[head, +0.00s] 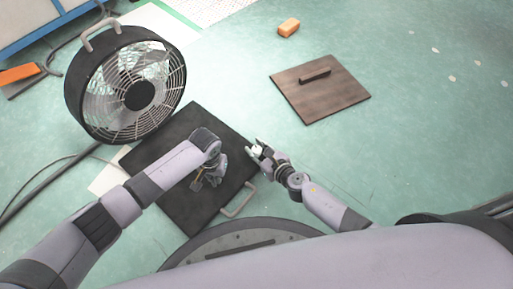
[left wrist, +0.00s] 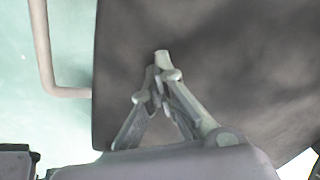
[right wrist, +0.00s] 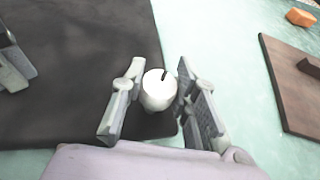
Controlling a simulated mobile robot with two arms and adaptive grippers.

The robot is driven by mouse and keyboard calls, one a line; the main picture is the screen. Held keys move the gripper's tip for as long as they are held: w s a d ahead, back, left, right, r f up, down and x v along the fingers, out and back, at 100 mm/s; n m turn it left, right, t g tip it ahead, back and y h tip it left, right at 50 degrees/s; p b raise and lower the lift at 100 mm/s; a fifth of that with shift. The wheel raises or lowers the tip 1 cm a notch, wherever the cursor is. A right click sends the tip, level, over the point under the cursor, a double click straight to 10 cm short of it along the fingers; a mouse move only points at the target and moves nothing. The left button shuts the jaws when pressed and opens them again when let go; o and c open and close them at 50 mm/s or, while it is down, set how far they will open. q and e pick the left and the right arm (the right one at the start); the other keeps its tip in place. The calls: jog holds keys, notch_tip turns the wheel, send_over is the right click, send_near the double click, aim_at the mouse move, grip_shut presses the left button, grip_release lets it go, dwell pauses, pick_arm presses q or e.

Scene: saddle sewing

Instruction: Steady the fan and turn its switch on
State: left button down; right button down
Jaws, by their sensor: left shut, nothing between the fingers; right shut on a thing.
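The fan (head: 138,92), a round black drum with a wire grille and a grey top handle, stands upright at the upper left of the head view. No switch can be made out on it. My left gripper (head: 198,184) is over the dark flat panel, apart from the fan; its fingertips meet, empty, in the left wrist view (left wrist: 162,66). My right gripper (head: 255,151) is at the panel's right edge, away from the fan. It is shut on a small white cylinder (right wrist: 157,91) with a dark mark on top.
The dark panel (head: 183,130) with a metal handle (head: 238,202) lies below the fan. A brown board (head: 345,88) with a raised grip and an orange block (head: 289,27) lie to the right. A dark cable (head: 45,182) runs at the left. Green floor is clear at right.

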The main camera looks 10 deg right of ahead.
dwell(0.4)
jog(key=c, duration=1.2)
grip_release()
jog(key=v, duration=1.2)
